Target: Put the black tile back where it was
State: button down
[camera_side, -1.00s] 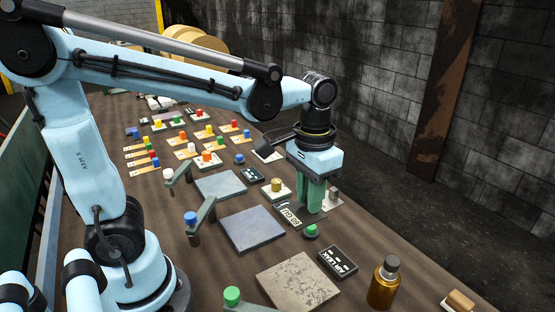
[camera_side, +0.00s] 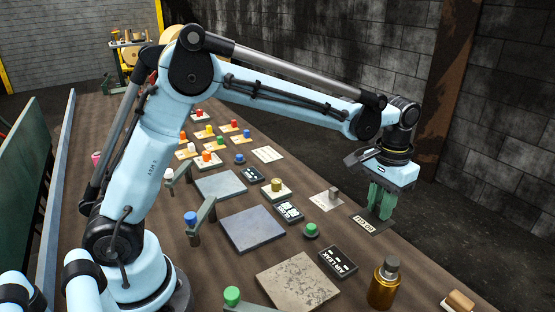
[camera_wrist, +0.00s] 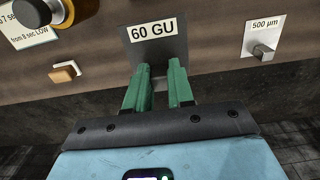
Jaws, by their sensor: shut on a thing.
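The black tile (camera_side: 374,220) is dark and flat with a white label; the label reads "60 GU" in the wrist view (camera_wrist: 158,45). My gripper (camera_side: 381,211) is shut on it, with the green fingers at one end of the tile. In the wrist view, the fingers (camera_wrist: 157,72) meet the tile's near edge and partly cover it. The tile is near the table's right edge, to the right of the card with a grey block (camera_side: 327,201). I cannot tell whether it touches the table or hangs just above it.
Other labelled black tiles (camera_side: 290,212) (camera_side: 338,261) lie on the brown table (camera_side: 215,285). A green button (camera_side: 311,230), slate plate (camera_side: 253,229), speckled plate (camera_side: 297,283) and amber bottle (camera_side: 384,284) stand nearby. A small block (camera_side: 460,300) lies front right. Dark floor lies beyond the edge.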

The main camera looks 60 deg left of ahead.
jog(key=w+a+f, duration=0.1)
jog(key=a, duration=0.1)
jog(key=w+a+f, duration=0.3)
jog(key=a+f, duration=0.1)
jog(key=a, duration=0.1)
jog(key=shift+w, duration=0.25)
jog(key=shift+f, duration=2)
jog(key=shift+f, duration=0.15)
jog(key=c, duration=1)
grip_release()
notch_tip(320, 180, up, 12)
jog(key=s+a+r+t, duration=0.25)
jog(key=s+r, duration=0.35)
jog(key=s, duration=0.4)
jog(key=s+f+t, duration=0.1)
jog(key=s, duration=0.2)
jog(key=s+f+t, duration=0.2)
jog(key=s, duration=0.2)
jog(key=s+f+t, duration=0.1)
jog(key=s, duration=0.3)
jog(key=shift+s+f+t, duration=0.25)
jog(key=shift+f+t, duration=0.1)
jog(key=shift+f, duration=0.05)
